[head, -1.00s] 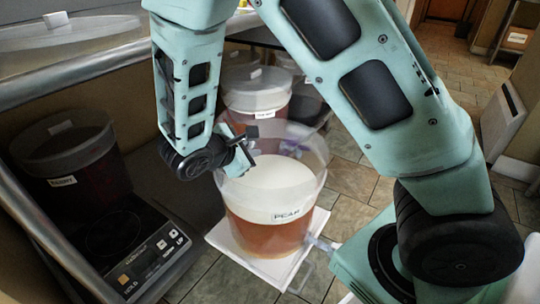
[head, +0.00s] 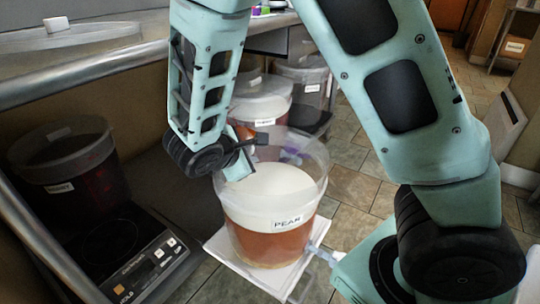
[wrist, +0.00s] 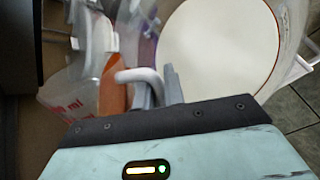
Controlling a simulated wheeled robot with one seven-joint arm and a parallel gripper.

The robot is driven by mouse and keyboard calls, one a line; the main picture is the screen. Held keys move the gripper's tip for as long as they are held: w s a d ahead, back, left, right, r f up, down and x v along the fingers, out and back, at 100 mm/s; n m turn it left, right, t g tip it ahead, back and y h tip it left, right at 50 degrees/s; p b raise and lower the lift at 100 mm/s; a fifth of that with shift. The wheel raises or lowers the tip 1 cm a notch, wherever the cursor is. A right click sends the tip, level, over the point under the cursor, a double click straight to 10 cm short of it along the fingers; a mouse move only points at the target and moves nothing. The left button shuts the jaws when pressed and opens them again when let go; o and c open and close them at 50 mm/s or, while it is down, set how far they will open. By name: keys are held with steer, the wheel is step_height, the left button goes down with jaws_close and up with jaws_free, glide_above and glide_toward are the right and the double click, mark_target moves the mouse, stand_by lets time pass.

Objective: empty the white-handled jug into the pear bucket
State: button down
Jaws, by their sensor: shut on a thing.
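The pear bucket (head: 270,240) is clear, labelled PEAR, and holds amber liquid under a pale top layer. Its pale surface (wrist: 218,45) fills the right of the wrist view. My gripper (head: 243,155) is at the bucket's left rim. In the wrist view my gripper (wrist: 158,90) is shut on the white handle (wrist: 140,76) of the jug. The jug (wrist: 68,100) is clear with red ml markings and lies left of the pale surface. An orange-brown patch shows beside the handle. In the head view the jug is mostly hidden by my arm; its tilt is unclear.
The pear bucket stands on a white platform (head: 228,249). More lidded buckets (head: 263,100) stand behind it. At left a dark bucket (head: 85,185) stands on a shelf near a scale (head: 140,270). A metal rail (head: 90,67) crosses the upper left. Tiled floor is open at right.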

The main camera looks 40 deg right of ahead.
steer(key=shift+w+a+f+m+t+y+b, duration=0.1)
steer(key=shift+f+m+t+y+b, duration=0.25)
steer(key=shift+b, duration=0.6)
stand_by(0.5)
steer(key=shift+a+r+m+t+y+b, duration=0.2)
steer(key=shift+t+y+b, duration=0.35)
steer(key=shift+b, duration=0.4)
stand_by(0.7)
steer(key=shift+s+d+f+m+t+y+b, duration=0.3)
steer(key=shift+d+f+m+y+b, duration=0.25)
steer(key=shift+b, duration=1.35)
steer(key=shift+w+a+f+y+b, duration=0.15)
steer(key=shift+f+y+b, duration=0.1)
steer(key=shift+b, duration=0.35)
steer(key=shift+f+t+y+b, duration=0.25)
steer(key=shift+t+b, duration=0.25)
steer(key=shift+b, duration=0.55)
stand_by(1.4)
